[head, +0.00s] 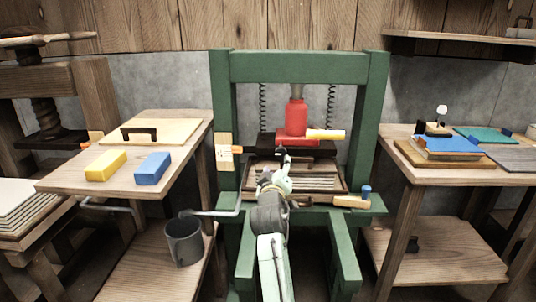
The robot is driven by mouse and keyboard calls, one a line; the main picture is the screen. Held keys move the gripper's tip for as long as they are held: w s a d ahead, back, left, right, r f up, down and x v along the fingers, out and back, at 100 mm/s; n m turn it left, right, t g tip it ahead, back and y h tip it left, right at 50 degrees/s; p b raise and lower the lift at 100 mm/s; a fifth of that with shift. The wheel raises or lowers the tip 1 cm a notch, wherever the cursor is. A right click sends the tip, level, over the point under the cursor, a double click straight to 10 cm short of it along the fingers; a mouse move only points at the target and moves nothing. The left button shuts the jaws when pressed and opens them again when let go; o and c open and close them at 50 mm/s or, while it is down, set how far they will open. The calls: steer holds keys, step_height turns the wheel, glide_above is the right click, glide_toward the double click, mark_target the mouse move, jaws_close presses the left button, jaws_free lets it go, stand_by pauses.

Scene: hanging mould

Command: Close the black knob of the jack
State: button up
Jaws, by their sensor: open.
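The red jack (297,116) stands upright in the middle of the green press frame (300,67), on a dark plate (318,147). A yellow handle (326,134) sticks out to the right from the jack's base. The black knob cannot be made out; it is too small or hidden against the dark plate and my gripper. My gripper (283,156) is open, in front of and just below the jack's base, slightly left of its middle. Its fingers are small and dark here, and I cannot tell whether they touch anything.
Green posts and hanging springs flank the jack. A slatted tray (318,178) lies below the plate. The left table (75,181) holds a yellow block (106,165), a blue block (152,168) and a handled board. A grey bucket (184,243) stands lower. The right table (440,175) holds books.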

mark_target(280, 153)
steer(key=w, duration=0.3)
steer(key=w+p, duration=0.1)
steer(key=w, duration=0.3)
steer(key=w+p, duration=0.1)
steer(key=w, duration=0.2)
steer(key=shift+w+d+r, duration=0.1)
steer(key=shift+w+d, duration=0.05)
steer(key=shift+d, duration=0.2)
steer(key=shift+c, duration=0.3)
steer(key=c, duration=1.1)
